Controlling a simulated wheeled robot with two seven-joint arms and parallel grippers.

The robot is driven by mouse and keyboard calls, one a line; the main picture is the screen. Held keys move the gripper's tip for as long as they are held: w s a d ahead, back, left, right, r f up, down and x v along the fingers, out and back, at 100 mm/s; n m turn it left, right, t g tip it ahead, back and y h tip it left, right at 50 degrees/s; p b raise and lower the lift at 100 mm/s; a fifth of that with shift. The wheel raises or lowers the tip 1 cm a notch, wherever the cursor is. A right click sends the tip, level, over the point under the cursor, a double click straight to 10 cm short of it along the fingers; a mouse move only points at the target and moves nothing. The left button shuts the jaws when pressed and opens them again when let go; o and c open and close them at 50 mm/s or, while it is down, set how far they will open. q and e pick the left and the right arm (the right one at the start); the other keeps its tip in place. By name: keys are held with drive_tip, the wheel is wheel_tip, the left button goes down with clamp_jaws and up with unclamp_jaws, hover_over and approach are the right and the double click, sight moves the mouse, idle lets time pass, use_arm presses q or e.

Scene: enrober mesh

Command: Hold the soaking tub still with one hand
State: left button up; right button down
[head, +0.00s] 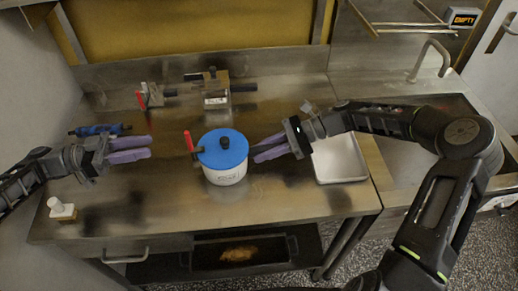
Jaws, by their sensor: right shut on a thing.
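The soaking tub (226,176) is a white round tub with a blue lid (222,146) and a black knob on top. It stands upright on the steel table, with a red lever (189,142) at its left side. My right gripper (254,151) is at the tub's right side, its purple fingers shut on a dark handle-like part of the tub. The fingers partly hide that part. My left gripper (150,147) is to the left of the tub, apart from it, with its fingers open and nothing between them.
A metal tray (341,160) lies right of the tub under my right arm. Clamp-like fixtures (215,90) with a red lever stand at the back. A blue tool (98,129) lies behind my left gripper. A small white item (61,208) sits front left. The table's front middle (160,205) is clear.

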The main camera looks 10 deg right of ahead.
use_arm(q)
drive_tip(key=shift+d, duration=0.15)
drive_tip(key=shift+c, duration=1.4)
drive_tip(key=s+d+g+y, duration=0.1)
drive_tip(key=s+d, duration=0.1)
drive_tip(key=d, duration=0.1)
drive_tip(key=s+d+g+y, duration=0.1)
drive_tip(key=d+g, duration=0.1)
drive_tip(key=d, duration=0.1)
drive_tip(key=s+d+m+g+y, duration=0.1)
drive_tip(key=s+d+g, duration=0.1)
drive_tip(key=d, duration=0.2)
drive_tip(key=shift+s+f+y, duration=0.2)
drive_tip(key=shift+s+y, duration=0.15)
drive_tip(key=shift+y, duration=0.05)
clamp_jaws()
drive_tip(key=s+d+m+g+y, duration=0.1)
drive_tip(key=s+d+g+y, duration=0.1)
drive_tip(key=s+d+y, duration=0.6)
drive_tip(key=w+a+r+m+t+y, duration=0.1)
drive_tip(key=w+r+m+t+y, duration=0.5)
drive_tip(key=r+m+t, duration=0.3)
wheel_tip(320, 180, up, 4)
drive_tip(key=shift+f+m+y, duration=0.1)
drive_tip(key=shift+m+y, duration=0.8)
drive_tip(key=shift+a, duration=0.1)
